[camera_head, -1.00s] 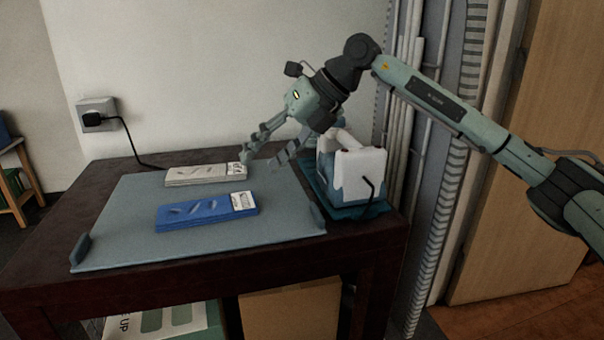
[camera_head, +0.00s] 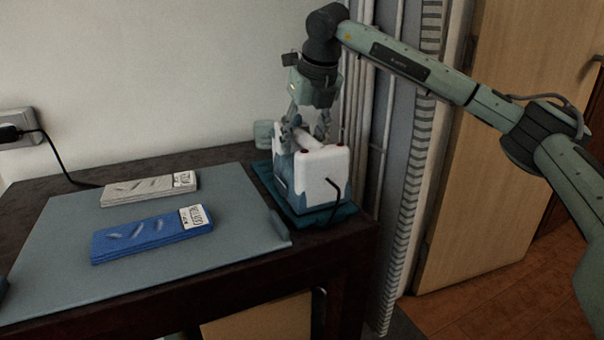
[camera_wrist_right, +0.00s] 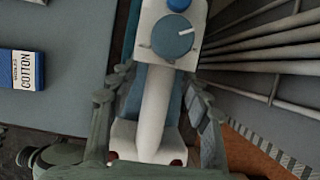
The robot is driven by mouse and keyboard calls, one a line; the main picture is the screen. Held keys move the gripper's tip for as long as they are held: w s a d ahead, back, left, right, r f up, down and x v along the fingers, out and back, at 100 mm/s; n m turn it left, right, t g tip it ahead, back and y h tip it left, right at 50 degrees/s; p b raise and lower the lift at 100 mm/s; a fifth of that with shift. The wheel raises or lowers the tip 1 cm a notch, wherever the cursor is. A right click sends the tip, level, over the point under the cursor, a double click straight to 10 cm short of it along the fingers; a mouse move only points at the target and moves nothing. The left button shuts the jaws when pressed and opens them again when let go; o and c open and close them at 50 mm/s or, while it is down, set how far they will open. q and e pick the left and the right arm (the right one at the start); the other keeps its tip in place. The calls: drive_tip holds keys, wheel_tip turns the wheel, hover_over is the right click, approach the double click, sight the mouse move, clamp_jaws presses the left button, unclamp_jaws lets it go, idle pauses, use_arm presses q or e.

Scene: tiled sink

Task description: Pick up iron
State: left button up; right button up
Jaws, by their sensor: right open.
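The iron (camera_head: 322,168) is white and blue, with a black cord, and sits on a teal base (camera_head: 310,218) at the right end of the table. My right gripper (camera_head: 308,135) points down over the iron, its fingers open on either side of the white handle. In the right wrist view the iron's handle (camera_wrist_right: 155,110) lies between the open fingers of the right gripper (camera_wrist_right: 155,100), with a blue-grey dial beyond it. I cannot see clear contact between fingers and handle.
A grey board (camera_head: 190,265) covers much of the table (camera_head: 345,245). A grey folded cloth (camera_head: 145,190) and a blue folded cloth (camera_head: 150,236) with labels lie on it. Vertical pipes (camera_head: 385,120) stand close to the right. A wall socket (camera_head: 18,128) is at the left.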

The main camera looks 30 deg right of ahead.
drive_tip(key=shift+w+f, duration=0.1)
drive_tip(key=shift+f, duration=0.05)
clamp_jaws()
drive_tip(key=shift+w+r, duration=0.1)
drive_tip(key=shift+r, duration=0.1)
